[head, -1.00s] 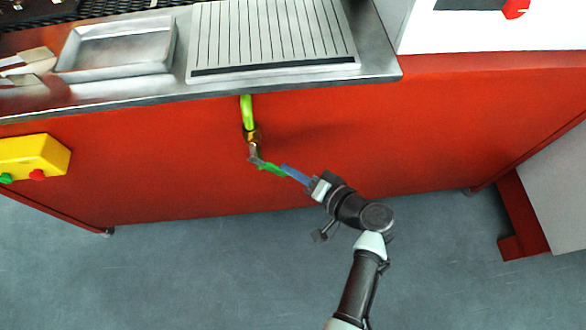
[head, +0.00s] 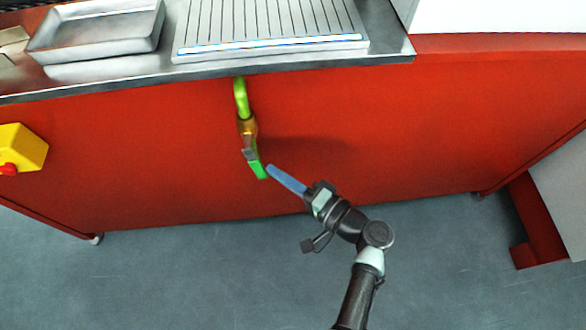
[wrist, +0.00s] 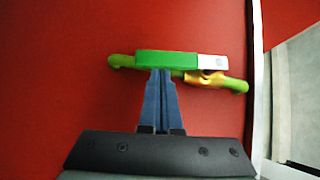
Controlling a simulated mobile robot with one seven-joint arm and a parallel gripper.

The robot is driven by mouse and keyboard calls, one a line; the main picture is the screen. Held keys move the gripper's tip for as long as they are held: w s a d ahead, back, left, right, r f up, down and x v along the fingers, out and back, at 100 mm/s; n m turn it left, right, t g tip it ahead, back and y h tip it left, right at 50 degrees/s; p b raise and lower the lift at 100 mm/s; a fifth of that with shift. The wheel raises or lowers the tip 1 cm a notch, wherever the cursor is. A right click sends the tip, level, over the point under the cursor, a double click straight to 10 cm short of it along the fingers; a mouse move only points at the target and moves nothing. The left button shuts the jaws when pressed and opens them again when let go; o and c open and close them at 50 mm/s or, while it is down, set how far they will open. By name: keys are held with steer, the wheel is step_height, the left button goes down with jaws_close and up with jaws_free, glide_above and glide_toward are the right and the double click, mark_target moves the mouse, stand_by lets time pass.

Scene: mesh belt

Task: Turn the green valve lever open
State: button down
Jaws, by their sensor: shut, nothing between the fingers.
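The green valve lever (head: 258,169) hangs down from the brass valve (head: 247,128) on the red front panel, below the yellow-green pipe (head: 241,98). In the wrist view the lever (wrist: 166,57) lies nearly in line with the pipe (wrist: 236,84), with the brass valve body (wrist: 205,77) partly behind its pale end. My gripper (head: 270,168) is just right of the lever's lower end in the head view. Its blue fingers (wrist: 161,72) are shut and empty, their tips at the lever's edge; I cannot tell whether they touch it.
A steel counter edge (head: 300,70) runs above the valve, with a metal tray (head: 95,45) and a ribbed plate (head: 270,25) on it. A yellow box with a red button (head: 20,148) is on the panel at left. Grey floor (head: 200,280) below is clear.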

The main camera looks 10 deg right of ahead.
steer(key=shift+a+f, duration=0.25)
steer(key=shift+a, duration=0.3)
steer(key=shift+b, duration=0.3)
